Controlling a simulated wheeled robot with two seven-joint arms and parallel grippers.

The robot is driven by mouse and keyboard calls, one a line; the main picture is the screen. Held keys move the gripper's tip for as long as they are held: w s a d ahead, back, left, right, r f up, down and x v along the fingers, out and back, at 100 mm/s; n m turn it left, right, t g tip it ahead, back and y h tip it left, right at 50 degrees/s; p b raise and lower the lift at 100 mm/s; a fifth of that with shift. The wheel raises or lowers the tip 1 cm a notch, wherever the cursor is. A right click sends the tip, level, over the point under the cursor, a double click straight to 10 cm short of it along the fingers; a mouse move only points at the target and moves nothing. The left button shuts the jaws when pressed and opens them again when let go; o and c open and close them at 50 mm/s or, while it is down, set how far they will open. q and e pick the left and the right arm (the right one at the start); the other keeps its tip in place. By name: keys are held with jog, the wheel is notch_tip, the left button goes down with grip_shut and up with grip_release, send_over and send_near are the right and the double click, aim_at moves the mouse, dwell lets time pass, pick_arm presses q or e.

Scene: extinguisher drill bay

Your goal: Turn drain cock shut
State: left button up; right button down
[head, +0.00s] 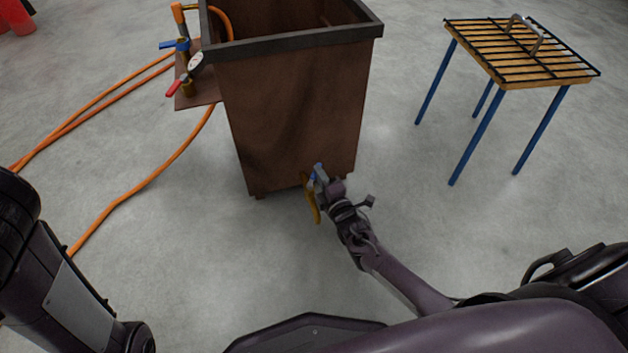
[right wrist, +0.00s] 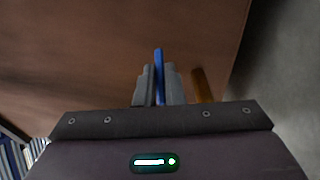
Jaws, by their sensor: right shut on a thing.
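The drain cock sits low on the front of a brown metal bin (head: 295,115). Its blue handle (head: 318,168) shows in the head view, with a yellow-brown curved spout (head: 311,200) hanging below it. My right gripper (head: 322,180) is at the cock. In the right wrist view the blue handle (right wrist: 159,75) stands edge-on between the two grey fingers (right wrist: 158,85), which are shut on it. The spout (right wrist: 202,85) shows just right of the fingers. The cock's body is mostly hidden by my gripper. My left gripper is out of view; only my left arm shows.
A blue-legged table with a black grate (head: 520,50) stands at right. A side shelf (head: 198,92) on the bin carries a gauge (head: 195,60) and valves with blue and red handles. Orange hoses (head: 150,185) run over the floor at left. The floor around the bin's front is clear.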

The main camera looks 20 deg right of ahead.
jog(key=shift+s+m+h, duration=0.2)
jog(key=shift+m+h, duration=0.3)
jog(key=shift+h, duration=0.3)
jog(key=shift+d, duration=0.1)
jog(key=c, duration=1.5)
grip_release()
